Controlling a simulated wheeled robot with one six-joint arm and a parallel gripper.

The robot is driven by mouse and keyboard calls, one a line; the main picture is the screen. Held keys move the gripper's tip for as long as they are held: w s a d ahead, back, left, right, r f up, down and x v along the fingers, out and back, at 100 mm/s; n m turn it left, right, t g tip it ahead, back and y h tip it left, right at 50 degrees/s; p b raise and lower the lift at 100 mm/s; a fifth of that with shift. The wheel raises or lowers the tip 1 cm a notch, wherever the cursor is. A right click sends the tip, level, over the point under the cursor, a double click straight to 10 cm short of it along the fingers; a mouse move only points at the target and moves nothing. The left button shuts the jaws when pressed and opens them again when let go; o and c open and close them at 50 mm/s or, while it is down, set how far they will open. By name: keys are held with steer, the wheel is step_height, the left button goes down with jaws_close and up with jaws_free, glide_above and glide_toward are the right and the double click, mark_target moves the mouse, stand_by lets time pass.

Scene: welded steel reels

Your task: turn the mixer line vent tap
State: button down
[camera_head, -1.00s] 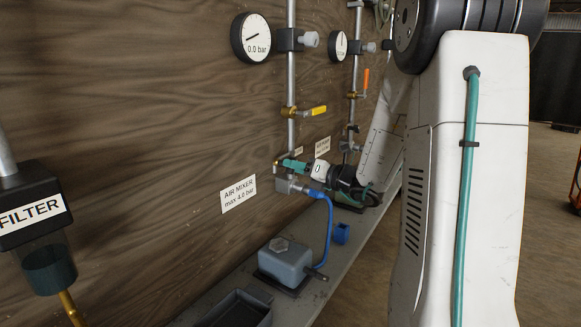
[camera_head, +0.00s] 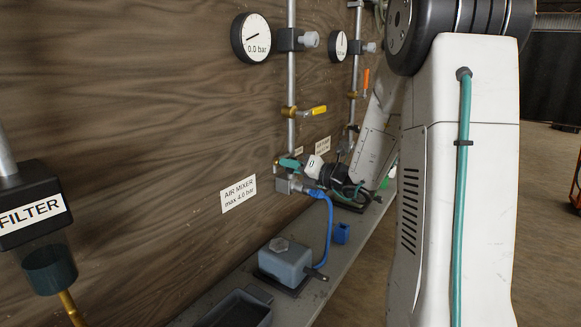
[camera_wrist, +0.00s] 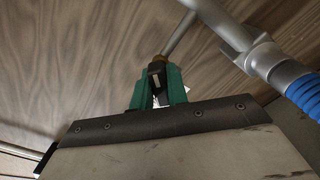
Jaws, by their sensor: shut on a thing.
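The mixer line's vertical pipe (camera_head: 291,75) runs down the wooden wall to a grey fitting beside the AIR MIXER label (camera_head: 238,193). My gripper (camera_head: 290,163) is at the low end of this pipe, just above the fitting. In the wrist view its green fingers (camera_wrist: 156,88) are shut on the dark handle of the vent tap (camera_wrist: 157,71), which has a pale mark. A brass part shows just beyond the handle, with a grey pipe behind it. The fingers hide much of the tap.
A yellow-handled tap (camera_head: 312,111) and a 0.0 bar gauge (camera_head: 251,38) sit higher on the line. A blue hose (camera_head: 329,232) drops toward a grey-blue box (camera_head: 285,262) on the bench. A second line with an orange-handled tap (camera_head: 365,83) stands behind.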

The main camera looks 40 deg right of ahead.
steer(key=c, duration=1.4)
jaws_free()
steer(key=v, duration=0.8)
